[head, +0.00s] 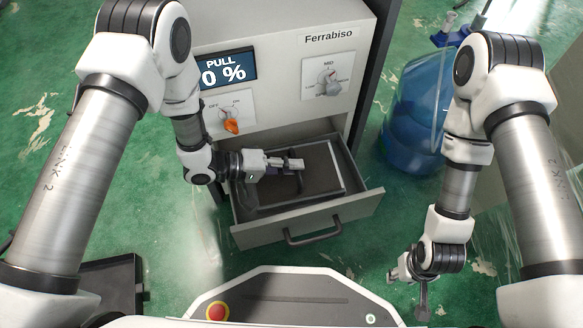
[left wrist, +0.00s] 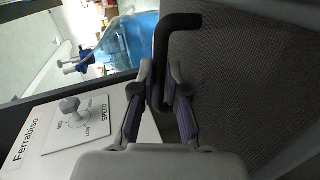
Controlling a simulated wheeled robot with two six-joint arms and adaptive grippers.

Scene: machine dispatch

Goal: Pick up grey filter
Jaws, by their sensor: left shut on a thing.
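The grey filter (head: 322,172) is a flat, dark mesh panel with a pale edge, within the open drawer (head: 342,212). Its mesh fills the right of the left wrist view (left wrist: 250,75), with a black bent handle (left wrist: 162,60) on it. My left gripper (head: 292,163) is over the filter in the head view. In the left wrist view its fingers (left wrist: 163,88) are shut on the handle. The arm and gripper hide part of the filter; I cannot tell whether it rests on the drawer floor. My right gripper (head: 408,288) is low at the right, with its fingers apart and empty.
The Ferrabiso machine (head: 290,100) stands behind the drawer, with an orange knob (head: 231,126), a grey knob (head: 327,82) and a display (head: 222,72). A blue water bottle (head: 412,110) stands at the right. Green floor lies around the drawer.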

